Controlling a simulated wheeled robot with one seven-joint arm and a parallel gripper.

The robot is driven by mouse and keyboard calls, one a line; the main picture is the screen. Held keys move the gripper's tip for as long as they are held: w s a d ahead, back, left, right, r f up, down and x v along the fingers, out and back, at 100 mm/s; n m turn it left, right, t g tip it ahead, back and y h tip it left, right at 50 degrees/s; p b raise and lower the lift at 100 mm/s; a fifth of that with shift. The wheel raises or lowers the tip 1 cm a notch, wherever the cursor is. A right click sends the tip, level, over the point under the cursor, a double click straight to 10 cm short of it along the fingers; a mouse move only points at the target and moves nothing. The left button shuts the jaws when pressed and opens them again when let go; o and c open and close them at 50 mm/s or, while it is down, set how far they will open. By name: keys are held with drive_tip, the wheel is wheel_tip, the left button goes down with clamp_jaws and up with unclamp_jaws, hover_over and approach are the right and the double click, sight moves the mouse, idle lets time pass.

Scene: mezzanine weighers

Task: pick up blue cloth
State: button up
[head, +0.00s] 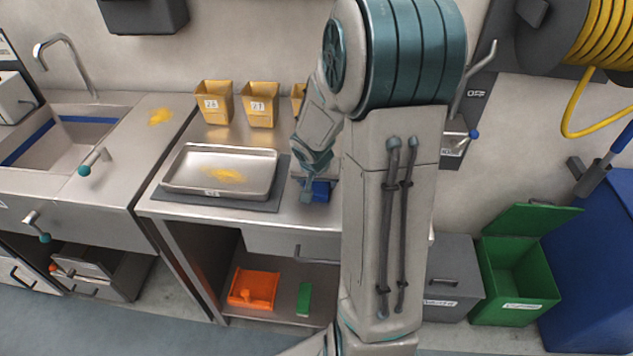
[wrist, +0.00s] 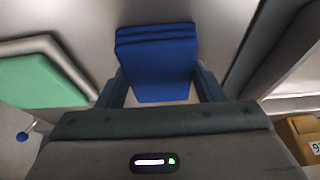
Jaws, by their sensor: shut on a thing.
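The blue cloth (wrist: 155,68) is a folded, layered block in the wrist view, between the two fingers of my gripper (wrist: 160,92). In the head view the blue cloth (head: 321,191) shows as a small patch at the fingertips of my gripper (head: 308,192), over the steel counter right of the tray. My gripper is shut on the cloth. My arm hides part of the counter behind it. I cannot tell whether the cloth still touches the counter.
A steel tray (head: 183,173) with yellow powder sits on a dark mat (head: 215,201). Yellow tubs (head: 258,106) stand behind. A sink (head: 62,140) is at left. An orange dustpan (head: 254,289) and a green block (head: 304,299) lie on the lower shelf. An open green bin (head: 515,285) stands right.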

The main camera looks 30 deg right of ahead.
drive_tip(key=shift+r, duration=0.1)
wheel_tip(320, 180, up, 4)
drive_tip(key=shift+d+r+p, duration=0.1)
drive_tip(key=shift+r+p, duration=0.05)
drive_tip(key=shift+p, duration=0.8)
drive_tip(key=s+d+r+p, duration=0.1)
drive_tip(key=s+d+r, duration=0.1)
drive_tip(key=d+r, duration=0.4)
drive_tip(key=d, duration=0.5)
drive_tip(key=shift+d+r+p, duration=0.2)
drive_tip(key=shift+r+p, duration=0.2)
drive_tip(key=shift+o, duration=0.4)
